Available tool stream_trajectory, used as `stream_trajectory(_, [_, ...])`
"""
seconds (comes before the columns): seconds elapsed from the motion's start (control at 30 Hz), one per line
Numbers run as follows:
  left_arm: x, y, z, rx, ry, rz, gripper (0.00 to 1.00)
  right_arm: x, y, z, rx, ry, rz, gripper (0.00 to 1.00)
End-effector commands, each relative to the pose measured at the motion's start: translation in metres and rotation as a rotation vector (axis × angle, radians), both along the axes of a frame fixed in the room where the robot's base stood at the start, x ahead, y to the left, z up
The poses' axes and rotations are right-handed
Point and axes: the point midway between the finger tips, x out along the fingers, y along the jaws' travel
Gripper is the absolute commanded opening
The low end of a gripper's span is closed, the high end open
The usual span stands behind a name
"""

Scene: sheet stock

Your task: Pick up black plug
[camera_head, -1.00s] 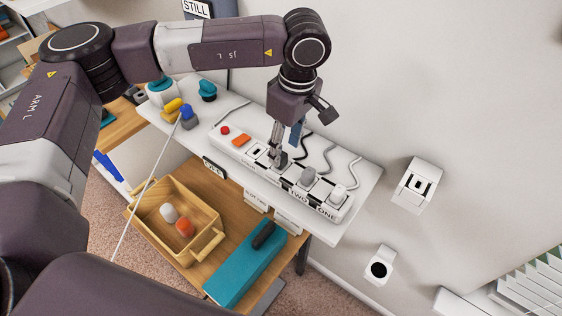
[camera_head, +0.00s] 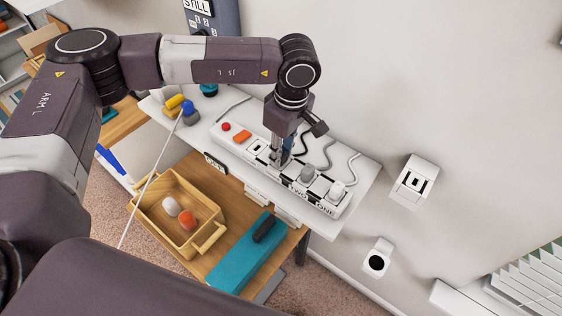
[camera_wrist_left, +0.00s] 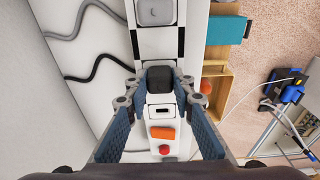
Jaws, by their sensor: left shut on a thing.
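The black plug (camera_wrist_left: 160,79) sits at the power strip (camera_wrist_left: 163,110), between the fingertips of my left gripper (camera_wrist_left: 159,88) in the left wrist view. That gripper is shut on it. In the head view my left gripper (camera_head: 279,155) points down onto the power strip (camera_head: 232,152), and its fingers mostly hide the plug. A black cord runs from the plug along the shelf. A grey plug (camera_head: 307,173) and a white plug (camera_head: 337,190) sit in the strip to the right of my gripper. My right gripper is not in view.
A wooden crate (camera_head: 150,226) with a white and an orange plug stands on the lower table. A teal box (camera_head: 240,262) with a dark object lies beside it. An orange switch (camera_head: 242,136) and a red button (camera_head: 226,126) are on the strip's left end. Wall sockets (camera_head: 413,183) are at right.

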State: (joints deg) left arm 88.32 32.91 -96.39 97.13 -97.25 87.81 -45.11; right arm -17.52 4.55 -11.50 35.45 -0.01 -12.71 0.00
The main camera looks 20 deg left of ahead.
Motion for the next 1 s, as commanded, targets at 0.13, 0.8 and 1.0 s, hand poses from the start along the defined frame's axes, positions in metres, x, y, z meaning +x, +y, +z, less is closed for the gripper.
stream_trajectory(0.13, [0.0,0.0,0.0,0.0,-0.001,0.0,0.0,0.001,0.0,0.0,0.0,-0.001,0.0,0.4])
stream_trajectory(0.8, [0.002,-0.001,0.105,-0.002,-0.007,0.001,0.0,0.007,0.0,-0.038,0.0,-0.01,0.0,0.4])
stream_trajectory(1.0, [0.001,-0.001,0.158,-0.001,-0.004,0.001,0.0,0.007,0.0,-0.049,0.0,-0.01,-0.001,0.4])
